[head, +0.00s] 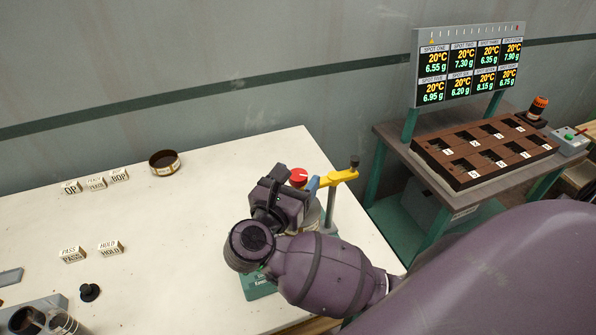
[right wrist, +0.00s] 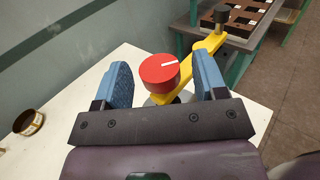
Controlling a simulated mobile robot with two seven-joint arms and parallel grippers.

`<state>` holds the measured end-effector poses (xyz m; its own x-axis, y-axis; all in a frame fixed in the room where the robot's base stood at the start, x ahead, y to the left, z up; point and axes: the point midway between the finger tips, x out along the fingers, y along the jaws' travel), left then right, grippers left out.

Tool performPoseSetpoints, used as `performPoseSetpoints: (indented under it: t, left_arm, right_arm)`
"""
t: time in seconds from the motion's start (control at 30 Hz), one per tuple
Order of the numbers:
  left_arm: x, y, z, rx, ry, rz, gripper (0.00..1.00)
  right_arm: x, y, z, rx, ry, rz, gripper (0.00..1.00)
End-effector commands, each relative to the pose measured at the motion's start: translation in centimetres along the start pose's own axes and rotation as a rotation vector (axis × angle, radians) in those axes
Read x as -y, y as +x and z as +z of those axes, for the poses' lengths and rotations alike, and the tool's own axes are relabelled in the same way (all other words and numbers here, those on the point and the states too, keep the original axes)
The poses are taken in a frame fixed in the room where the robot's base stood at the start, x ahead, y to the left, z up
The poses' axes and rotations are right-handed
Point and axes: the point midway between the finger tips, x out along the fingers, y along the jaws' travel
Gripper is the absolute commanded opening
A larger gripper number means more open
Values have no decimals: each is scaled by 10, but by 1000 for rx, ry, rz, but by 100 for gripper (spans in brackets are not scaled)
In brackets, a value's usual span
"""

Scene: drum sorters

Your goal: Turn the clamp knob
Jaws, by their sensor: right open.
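The clamp knob (head: 299,175) is a red round cap, beside a yellow clamp arm (head: 338,177) on a green-based device (head: 258,287) at the table's right side. In the right wrist view the knob (right wrist: 160,72) has a white line across its top, pointing right. My right gripper (head: 300,188) is open; its two blue fingers stand left and right of the knob in the right wrist view, with gaps showing on both sides. Whether the fingertips are level with the knob I cannot tell. My right arm hides much of the device. My left gripper is not in view.
A brown-rimmed round dish (head: 165,163) and several small lettered blocks (head: 95,183) stand on the white table (head: 200,225). A black knobbed piece (head: 89,292) is front left. A side table (head: 393,135) holds a brown tray and a display (head: 470,65).

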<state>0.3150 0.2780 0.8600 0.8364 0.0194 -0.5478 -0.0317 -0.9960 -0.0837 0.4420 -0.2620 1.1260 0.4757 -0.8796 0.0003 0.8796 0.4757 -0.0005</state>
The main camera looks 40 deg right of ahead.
Motion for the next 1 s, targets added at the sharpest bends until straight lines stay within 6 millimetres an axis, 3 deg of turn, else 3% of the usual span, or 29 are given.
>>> performPoseSetpoints:
  t: [0.13, 0.47, 0.8, 1.0]
  left_arm:
    - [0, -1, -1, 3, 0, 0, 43]
    - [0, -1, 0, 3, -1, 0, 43]
    - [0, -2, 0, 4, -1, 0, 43]
    - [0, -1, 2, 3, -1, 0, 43]
  right_arm:
    - [0, 10, 1, 1, -1, -1, 65]
    - [0, 12, 0, 0, 0, -1, 65]
    - [0, 11, 0, 0, 0, 0, 16]
    - [0, 11, -1, -1, 0, 10, 16]
